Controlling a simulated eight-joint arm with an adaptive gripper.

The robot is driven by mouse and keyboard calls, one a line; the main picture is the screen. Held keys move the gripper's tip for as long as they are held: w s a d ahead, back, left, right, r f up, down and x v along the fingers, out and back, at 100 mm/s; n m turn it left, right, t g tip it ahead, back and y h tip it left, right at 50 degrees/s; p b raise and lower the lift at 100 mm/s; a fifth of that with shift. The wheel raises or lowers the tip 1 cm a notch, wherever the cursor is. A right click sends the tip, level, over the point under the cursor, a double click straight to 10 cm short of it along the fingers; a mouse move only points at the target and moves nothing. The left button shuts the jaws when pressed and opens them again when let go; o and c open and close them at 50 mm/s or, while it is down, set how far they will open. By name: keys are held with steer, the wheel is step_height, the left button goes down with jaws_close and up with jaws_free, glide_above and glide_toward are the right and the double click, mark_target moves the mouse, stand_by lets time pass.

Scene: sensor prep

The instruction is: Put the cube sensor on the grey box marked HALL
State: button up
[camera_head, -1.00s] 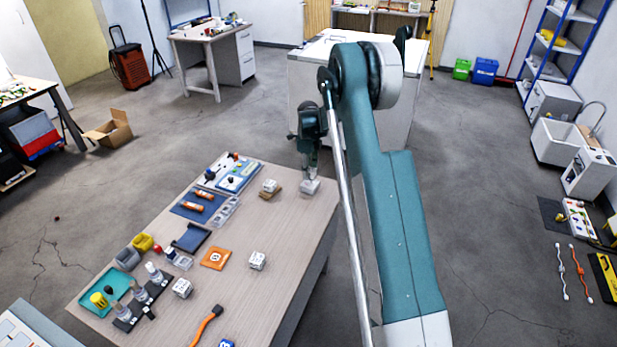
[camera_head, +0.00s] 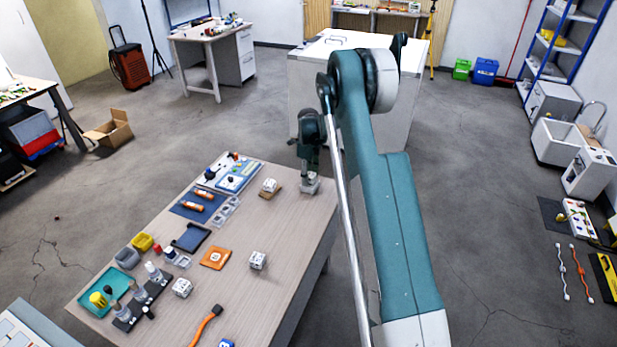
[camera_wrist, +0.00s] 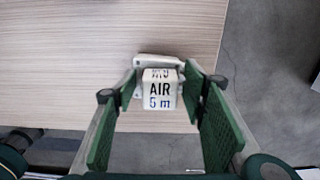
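In the head view my gripper (camera_head: 311,172) is down at the table's far right corner, over the pale block (camera_head: 312,189). I cannot make out a HALL mark anywhere.
A blue mat with orange items (camera_head: 197,205) and a teal tray (camera_head: 92,304) lie left. The table's right edge is close to my gripper.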

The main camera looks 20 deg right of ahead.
mark_target(309, 174)
steer(key=shift+r, duration=0.1)
step_height(309, 174, up, 12)
steer(key=p, duration=0.1)
stand_by(0.8)
steer(key=shift+r, duration=0.1)
stand_by(0.5)
steer(key=s+a+r+n+t, duration=0.1)
steer(key=s+a+r+n, duration=0.3)
steer(key=s+r, duration=0.4)
steer(key=s+a+r+n+t, duration=0.1)
steer(key=s+a+r+n, duration=0.3)
steer(key=s+r, duration=0.45)
steer(key=s+a+r+n+t, duration=0.1)
steer(key=s+a+r+n, duration=0.35)
steer(key=s+r, duration=0.35)
steer(key=s+a+r+n+t, duration=0.15)
steer(key=s+n, duration=0.25)
steer(key=s, duration=0.4)
steer(key=s+a+r+n+t, duration=0.1)
steer(key=s+a+r+n, duration=0.15)
steer(key=s, duration=0.55)
steer(key=s+a+f+n+t, duration=0.1)
steer(key=s+a+f+n, duration=0.1)
steer(key=s+n, duration=0.2)
steer(key=s+a+f+n, duration=0.2)
steer(key=s+f+n, duration=0.1)
steer(key=s, duration=0.8)
steer(key=shift+s+f+n+t, duration=0.2)
steer(key=shift+n+t, duration=0.15)
steer(key=shift+n, duration=0.15)
